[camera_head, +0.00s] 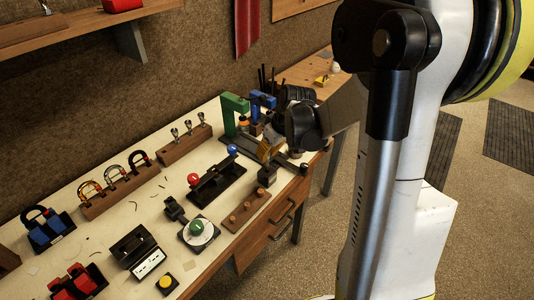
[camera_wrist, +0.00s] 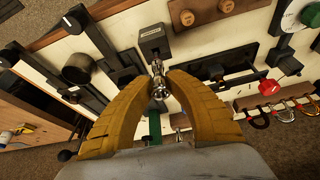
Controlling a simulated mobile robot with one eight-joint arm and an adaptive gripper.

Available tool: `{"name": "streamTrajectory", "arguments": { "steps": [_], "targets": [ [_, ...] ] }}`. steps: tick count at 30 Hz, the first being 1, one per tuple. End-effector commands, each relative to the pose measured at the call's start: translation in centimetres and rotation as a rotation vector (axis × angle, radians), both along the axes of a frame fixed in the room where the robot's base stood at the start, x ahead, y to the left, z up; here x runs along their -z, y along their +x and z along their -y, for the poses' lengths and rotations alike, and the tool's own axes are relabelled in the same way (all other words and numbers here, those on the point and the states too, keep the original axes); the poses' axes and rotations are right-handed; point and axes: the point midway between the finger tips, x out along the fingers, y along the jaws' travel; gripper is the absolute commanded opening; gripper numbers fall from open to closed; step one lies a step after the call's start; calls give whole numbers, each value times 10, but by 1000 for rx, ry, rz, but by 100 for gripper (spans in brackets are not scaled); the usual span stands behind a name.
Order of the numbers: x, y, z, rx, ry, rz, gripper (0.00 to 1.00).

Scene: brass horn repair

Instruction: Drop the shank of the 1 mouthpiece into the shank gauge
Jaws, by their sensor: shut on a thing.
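My gripper (camera_wrist: 161,80) has yellow fingers and is shut on a small silver mouthpiece (camera_wrist: 159,90) in the wrist view. The mouthpiece sits between the fingertips. A dark grey block with a pale label, seemingly the shank gauge (camera_wrist: 153,40), lies just beyond the fingertips. The mouthpiece's far end is close to this block; I cannot tell whether they touch. In the head view my gripper (camera_head: 271,150) hangs over the right part of the bench, just above the dark block (camera_head: 267,176). The held mouthpiece cannot be made out there.
A wooden rack (camera_head: 186,146) with several silver mouthpieces stands at the bench's back. A green press (camera_head: 232,112) and a blue press (camera_head: 260,106) stand behind my gripper.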

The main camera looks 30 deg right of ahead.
Motion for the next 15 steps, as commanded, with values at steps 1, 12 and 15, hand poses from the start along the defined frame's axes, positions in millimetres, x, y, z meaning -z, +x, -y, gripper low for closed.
{"name": "streamTrajectory", "arguments": {
  "steps": [1, 12, 15],
  "targets": [
    [2, 0, 0, 0, 0, 0, 0],
    [12, 0, 0, 0, 0, 0, 0],
    [14, 0, 0, 0, 0, 0, 0]
  ]
}}
